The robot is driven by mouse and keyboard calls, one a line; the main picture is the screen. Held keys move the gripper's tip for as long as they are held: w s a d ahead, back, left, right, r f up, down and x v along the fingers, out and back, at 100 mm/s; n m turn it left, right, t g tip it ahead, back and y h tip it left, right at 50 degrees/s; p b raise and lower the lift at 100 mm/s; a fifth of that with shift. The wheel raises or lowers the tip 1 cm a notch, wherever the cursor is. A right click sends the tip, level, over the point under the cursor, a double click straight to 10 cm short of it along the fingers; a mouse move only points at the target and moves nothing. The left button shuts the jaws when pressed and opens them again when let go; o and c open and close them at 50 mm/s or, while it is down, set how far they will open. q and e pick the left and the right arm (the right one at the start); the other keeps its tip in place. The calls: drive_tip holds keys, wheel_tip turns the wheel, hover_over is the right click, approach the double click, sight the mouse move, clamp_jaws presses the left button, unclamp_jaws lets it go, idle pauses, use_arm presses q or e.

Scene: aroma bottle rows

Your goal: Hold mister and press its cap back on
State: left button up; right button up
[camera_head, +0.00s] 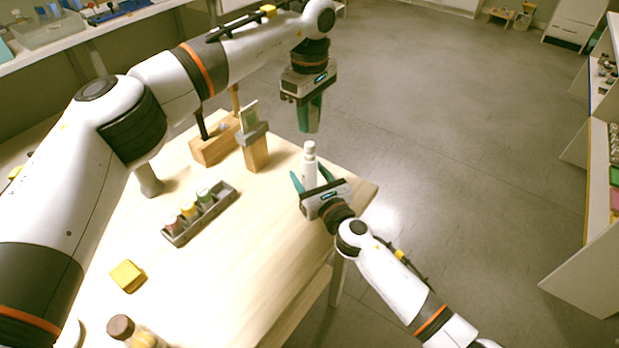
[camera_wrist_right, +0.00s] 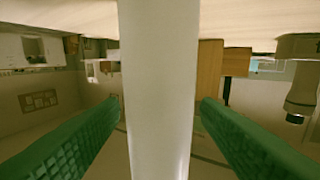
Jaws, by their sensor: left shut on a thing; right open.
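The white mister (camera_head: 309,172) stands upright near the right-hand edge of the table, its narrower white top uncovered by either gripper. My right gripper (camera_head: 311,183) is open, with its green fingers on either side of the mister's body. In the right wrist view the mister (camera_wrist_right: 159,90) is a pale column between the two green fingers, with a gap on each side. My left gripper (camera_head: 310,128) is higher and behind the mister, pointing down, apart from it. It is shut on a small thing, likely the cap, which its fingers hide.
A grey rack (camera_head: 203,218) with several small coloured-top bottles stands on the table (camera_head: 225,275). Wooden blocks (camera_head: 216,150) stand at the back. A yellow block (camera_head: 127,276) and a brown-capped bottle (camera_head: 122,328) are at the front. The table between rack and mister is clear.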

sight(310, 143)
drive_tip(key=shift+w+a, duration=0.1)
drive_tip(key=shift+w, duration=0.1)
clamp_jaws()
use_arm(q)
drive_tip(key=shift+f, duration=2.5)
drive_tip(key=shift+f, duration=0.1)
drive_tip(key=shift+f, duration=0.8)
drive_tip(key=shift+f, duration=0.65)
drive_tip(key=o, duration=1)
